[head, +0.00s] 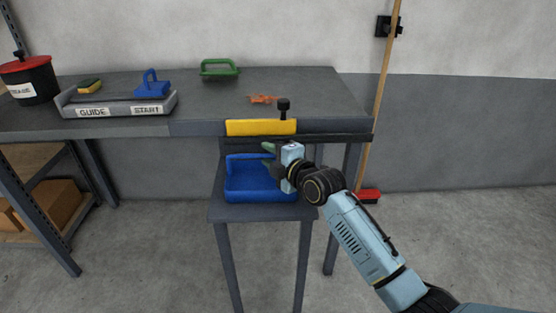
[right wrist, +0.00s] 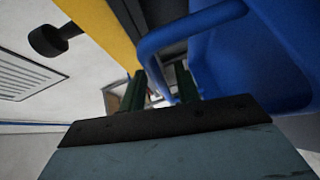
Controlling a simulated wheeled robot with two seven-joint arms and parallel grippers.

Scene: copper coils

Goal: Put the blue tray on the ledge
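The blue tray (head: 255,184), with a raised blue handle, is on a low grey stand (head: 240,212) in front of the workbench. I cannot tell which surface is the ledge. My right gripper (head: 268,149) is at the right part of the tray's handle. In the right wrist view, its two green fingers (right wrist: 162,88) are apart, with part of the blue handle (right wrist: 150,62) running down between them. Whether they touch it is unclear. The tray's wall (right wrist: 255,55) fills the upper right there. My left gripper is not in view.
A yellow strip (head: 260,127) with a black knob (head: 283,105) is on the workbench's front edge, just above the tray. The bench holds a guide board (head: 120,103), a green handled item (head: 219,69) and a red-lidded bucket (head: 30,80). A broom (head: 382,90) leans right.

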